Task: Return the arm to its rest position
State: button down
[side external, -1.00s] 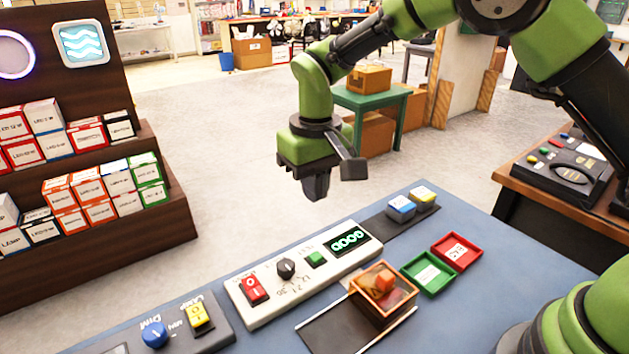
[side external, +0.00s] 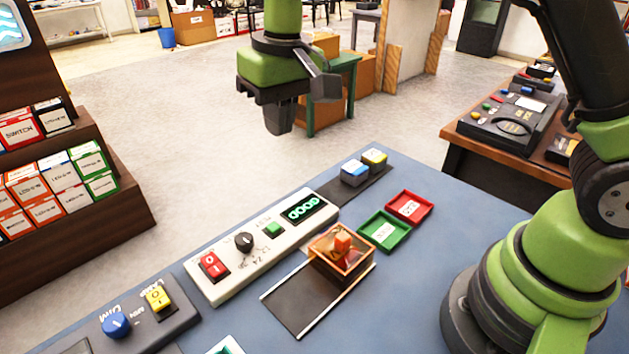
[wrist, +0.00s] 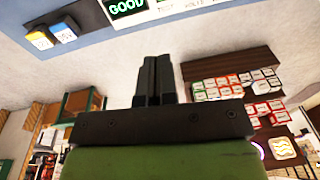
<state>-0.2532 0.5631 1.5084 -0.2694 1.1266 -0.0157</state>
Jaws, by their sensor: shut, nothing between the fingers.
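My gripper (side external: 279,118) hangs in the air beyond the far edge of the blue table, fingers pointing down. Its fingers are shut with nothing between them. In the wrist view the shut fingers (wrist: 154,78) stand side by side in the middle. My green base and arm links stand at the right in the side external view.
On the blue table (side external: 420,260) are a white panel (side external: 225,283) with a lit green GOOD display, an orange tray (side external: 362,262) holding an orange item, a green tray (side external: 383,245) and a red tray (side external: 425,218). A box shelf (side external: 110,225) stands left. Space around the gripper is clear.

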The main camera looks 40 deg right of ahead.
jog(key=s+d+r+m+t, duration=0.1)
jog(key=s+d+r+t, duration=0.1)
jog(key=s, duration=0.5)
jog(key=s+d+r+m+t+y, duration=0.1)
jog(key=s+d+r+t, duration=0.1)
jog(key=s+r, duration=0.2)
jog(key=s+d+r+m+t, duration=0.1)
jog(key=s+d+r+t, duration=0.1)
jog(key=s, duration=0.8)
jog(key=shift+d+r, duration=0.45)
jog(key=shift+r, duration=0.4)
